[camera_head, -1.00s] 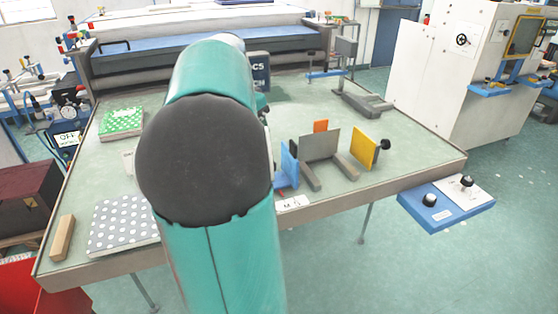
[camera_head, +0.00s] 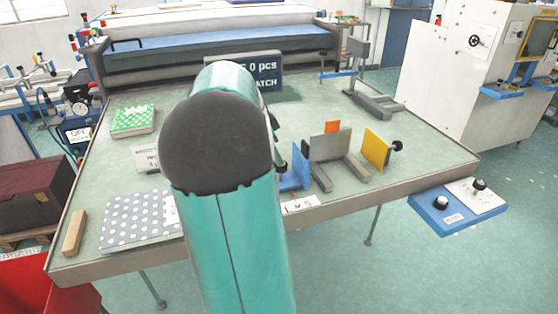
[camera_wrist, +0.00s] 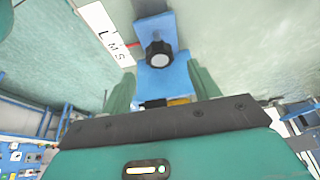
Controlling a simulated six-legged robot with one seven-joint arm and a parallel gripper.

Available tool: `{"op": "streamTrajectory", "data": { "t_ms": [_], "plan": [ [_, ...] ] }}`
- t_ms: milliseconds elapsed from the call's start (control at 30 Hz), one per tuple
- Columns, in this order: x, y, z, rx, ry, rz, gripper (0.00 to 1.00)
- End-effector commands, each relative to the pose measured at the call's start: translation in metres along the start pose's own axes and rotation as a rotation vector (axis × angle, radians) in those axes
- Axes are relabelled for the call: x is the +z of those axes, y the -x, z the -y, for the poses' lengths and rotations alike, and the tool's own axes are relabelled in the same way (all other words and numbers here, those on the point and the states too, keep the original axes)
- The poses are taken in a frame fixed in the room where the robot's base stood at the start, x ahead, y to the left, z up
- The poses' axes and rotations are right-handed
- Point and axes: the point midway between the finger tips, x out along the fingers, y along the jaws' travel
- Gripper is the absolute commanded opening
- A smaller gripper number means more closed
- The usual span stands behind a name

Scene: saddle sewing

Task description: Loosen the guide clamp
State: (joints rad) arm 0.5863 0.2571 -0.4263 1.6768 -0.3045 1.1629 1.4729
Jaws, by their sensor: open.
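A blue guide (camera_head: 296,172) stands near the front of the table, left of a grey bracket (camera_head: 330,147). In the wrist view the blue guide (camera_wrist: 178,74) carries a black round knob (camera_wrist: 159,54), which looks like the clamp's knob. A white strip lettered L, M, S (camera_wrist: 106,34) lies beside it; this strip (camera_head: 300,204) also shows at the table's front edge. My gripper (camera_wrist: 162,88) is open, with its green fingers apart either side of the blue guide's lower part. The knob lies beyond the fingertips and is not gripped. In the head view my arm hides the gripper.
A yellow plate (camera_head: 375,148) with a black knob (camera_head: 397,146) stands right of the bracket, and an orange piece (camera_head: 332,126) behind it. A dotted pad (camera_head: 135,218), a green pad (camera_head: 133,120) and a wooden block (camera_head: 74,233) lie left. A blue-white control box (camera_head: 458,207) is beyond the right edge.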

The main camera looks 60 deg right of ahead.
Motion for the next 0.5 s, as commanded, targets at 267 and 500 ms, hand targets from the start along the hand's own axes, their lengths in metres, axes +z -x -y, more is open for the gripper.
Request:
{"op": "streamTrajectory", "data": {
  "t_ms": [267,500],
  "plan": [
    [-0.001,-0.04,-0.001,0.002,-0.002,0.001,0.61],
    [-0.001,-0.045,0.0,-0.001,-0.002,0.001,0.61]
  ]
}}
